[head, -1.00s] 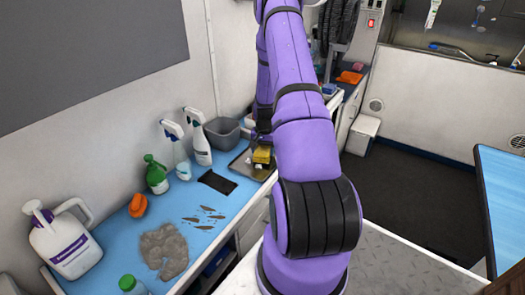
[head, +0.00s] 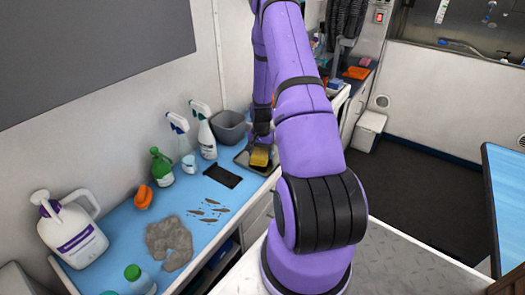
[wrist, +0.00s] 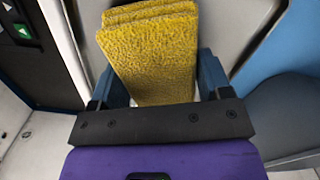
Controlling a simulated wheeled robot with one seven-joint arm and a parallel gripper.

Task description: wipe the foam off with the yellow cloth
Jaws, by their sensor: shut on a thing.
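My gripper (wrist: 160,95) is shut on the yellow cloth (wrist: 155,55), a folded, rough-textured pad standing between the two blue-grey fingers in the wrist view. In the head view the cloth (head: 259,157) is at the dark metal tray (head: 241,159) on the far end of the blue counter, under my gripper (head: 260,143). Whether the cloth touches the tray I cannot tell. I cannot make out any foam now; the cloth and gripper cover part of the tray.
A grey bin (head: 229,130), spray bottles (head: 207,138) and a green bottle (head: 161,168) line the wall. A black flat piece (head: 222,176), brown marks (head: 208,211), a grey crumpled patch (head: 169,243), an orange brush (head: 143,197) and a white jug (head: 75,240) are nearer.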

